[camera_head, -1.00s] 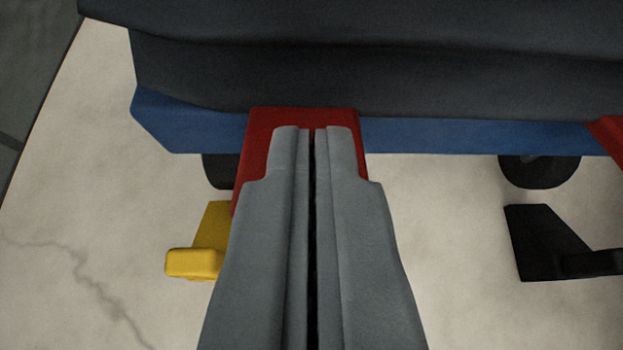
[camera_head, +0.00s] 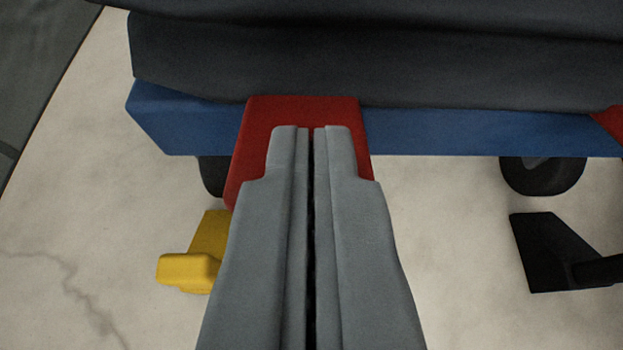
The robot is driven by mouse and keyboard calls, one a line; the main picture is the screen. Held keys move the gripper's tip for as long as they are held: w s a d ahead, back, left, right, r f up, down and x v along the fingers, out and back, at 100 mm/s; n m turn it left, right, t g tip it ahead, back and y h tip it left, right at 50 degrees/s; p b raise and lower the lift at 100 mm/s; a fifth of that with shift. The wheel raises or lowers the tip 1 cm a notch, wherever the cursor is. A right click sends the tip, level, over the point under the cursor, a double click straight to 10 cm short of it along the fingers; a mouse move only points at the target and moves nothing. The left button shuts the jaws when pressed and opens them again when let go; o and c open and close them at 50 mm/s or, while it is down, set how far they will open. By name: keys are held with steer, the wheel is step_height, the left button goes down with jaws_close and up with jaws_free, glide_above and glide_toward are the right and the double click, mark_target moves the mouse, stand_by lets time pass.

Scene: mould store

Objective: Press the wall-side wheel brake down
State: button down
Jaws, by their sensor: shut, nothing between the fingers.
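A yellow pedal (camera_head: 190,268) sticks out low at the left, near the left wheel (camera_head: 211,176). A black pedal (camera_head: 548,255) sits low at the right, below the right wheel (camera_head: 543,175). The wall-like grey surface is on the left, so the yellow pedal is the one nearer it. My gripper (camera_head: 311,130) is shut and empty. It shows in front of a red block (camera_head: 300,112) on the blue frame, to the right of the yellow pedal. It hides part of the red block and possibly part of the yellow pedal. I cannot tell whether it touches the block.
A blue frame (camera_head: 450,132) carries a dark grey load (camera_head: 380,70) across the top. Another red piece (camera_head: 609,122) shows at the right edge. A dark grey surface (camera_head: 35,60) borders the pale floor (camera_head: 80,190) at upper left. Floor between the pedals is clear.

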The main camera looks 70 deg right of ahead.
steer(key=shift+a+f, duration=0.1)
steer(key=shift+f, duration=0.05)
steer(key=shift+t+h, duration=0.4)
steer(key=shift+h, duration=0.5)
steer(key=shift+s+a+f, duration=0.1)
steer(key=shift+a+f, duration=0.15)
steer(key=shift+f, duration=0.8)
steer(key=shift+s+a+f, duration=0.1)
steer(key=shift+a+f, duration=0.1)
steer(key=shift+f, duration=0.8)
steer(key=shift+s+f, duration=0.1)
steer(key=shift+f, duration=0.1)
